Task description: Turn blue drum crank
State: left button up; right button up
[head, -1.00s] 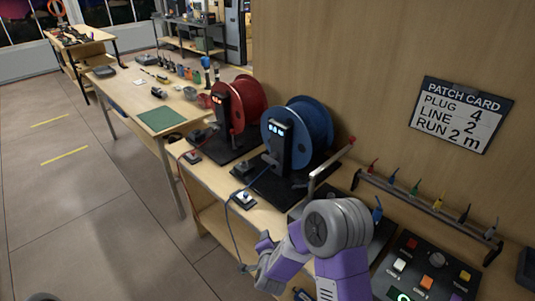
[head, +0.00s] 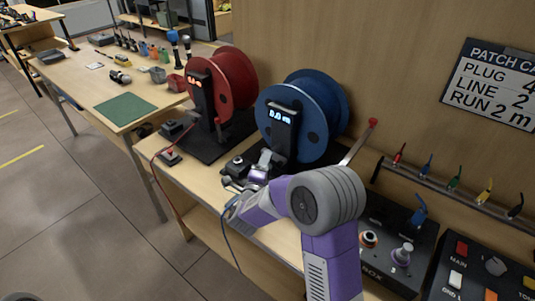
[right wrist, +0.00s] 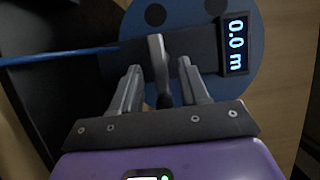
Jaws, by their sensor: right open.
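The blue drum (head: 335,105) stands on the bench behind a black post (head: 283,130) whose display reads 0.0 m. A metal bar with a red knob (head: 373,122) slants up at the drum's right; I cannot tell whether it is the crank. My right gripper (head: 264,160) is in front of the post, low down. In the right wrist view my right gripper (right wrist: 162,78) is open, its fingers either side of a grey upright piece (right wrist: 157,62). Contact cannot be told. The drum's blue face (right wrist: 185,12) and display (right wrist: 235,45) lie beyond. My left gripper is out of view.
A red drum (head: 235,85) stands to the left of the blue one. A blue cable (right wrist: 55,57) runs in from the left near my fingers. A black switch box (head: 395,235) and a rack of coloured plugs (head: 450,190) are at right. My arm covers part of the bench.

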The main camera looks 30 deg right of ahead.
aim_at(276, 155)
jog(key=x, duration=0.4)
jog(key=shift+w+d+b, duration=0.3)
jog(key=shift+c, duration=0.2)
grip_shut()
